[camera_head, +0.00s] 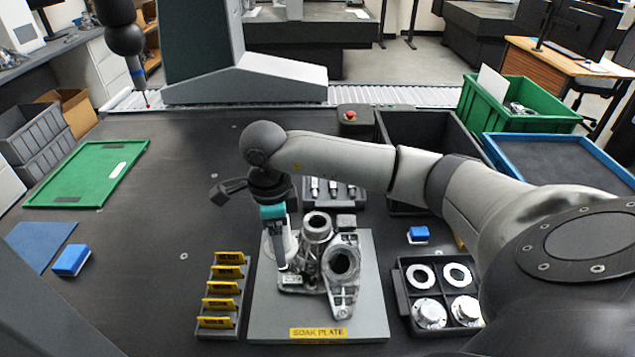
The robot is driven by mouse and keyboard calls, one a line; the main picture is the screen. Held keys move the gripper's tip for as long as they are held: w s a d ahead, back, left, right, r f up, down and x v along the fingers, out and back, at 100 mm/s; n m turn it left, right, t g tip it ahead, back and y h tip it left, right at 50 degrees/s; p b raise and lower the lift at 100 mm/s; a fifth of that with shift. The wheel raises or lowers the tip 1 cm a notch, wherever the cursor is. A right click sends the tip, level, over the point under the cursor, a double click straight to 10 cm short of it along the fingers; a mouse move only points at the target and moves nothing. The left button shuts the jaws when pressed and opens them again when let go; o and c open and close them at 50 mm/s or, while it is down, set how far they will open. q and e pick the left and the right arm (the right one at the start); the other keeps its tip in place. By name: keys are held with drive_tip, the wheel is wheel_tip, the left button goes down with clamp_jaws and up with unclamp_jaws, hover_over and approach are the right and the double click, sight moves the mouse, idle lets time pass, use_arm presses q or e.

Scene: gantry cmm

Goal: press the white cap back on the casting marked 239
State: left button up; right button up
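Grey metal castings stand close together on the soak plate (360,322); I cannot tell for certain where one ends and another begins. An upright round bore (317,223) is at the back, and a flanged casting (342,282) with an open bore is at the front right. My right gripper (283,266) points down at the left side of this group, its tips low beside the metal. Whether it is open or holds something is unclear. No white cap can be told apart from the pale gripper parts. No number 239 is readable. My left gripper is out of view.
A rack of yellow tags (222,302) stands left of the plate. A black tray (401,298) with pale rings and flanged parts is right. Blue blocks (70,260) (418,235) lie either side. Behind is a red button (350,115).

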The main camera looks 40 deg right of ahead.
drive_tip(key=m, duration=0.1)
drive_tip(key=d+m, duration=0.1)
drive_tip(key=m, duration=0.1)
drive_tip(key=d+r+m, duration=0.1)
drive_tip(key=m, duration=0.1)
drive_tip(key=shift+w, duration=0.25)
drive_tip(key=m, duration=0.2)
drive_tip(key=d+m, duration=0.1)
drive_tip(key=shift+w+r+p, duration=0.1)
drive_tip(key=shift+r+p, duration=0.15)
drive_tip(key=shift+p, duration=0.05)
drive_tip(key=d+r+m, duration=0.1)
drive_tip(key=d+m, duration=0.1)
drive_tip(key=m, duration=0.3)
drive_tip(key=d+r+m+p, duration=0.1)
drive_tip(key=d+m, duration=0.1)
drive_tip(key=m, duration=0.3)
drive_tip(key=w+d+r+m, duration=0.1)
drive_tip(key=m, duration=0.5)
drive_tip(key=shift+d+r, duration=0.1)
drive_tip(key=shift+d, duration=0.3)
drive_tip(key=m, duration=0.2)
drive_tip(key=d+m, duration=0.1)
drive_tip(key=m, duration=0.1)
drive_tip(key=d+r+m, duration=0.1)
drive_tip(key=m, duration=0.2)
drive_tip(key=shift+d+p, duration=0.2)
drive_tip(key=shift+p, duration=0.15)
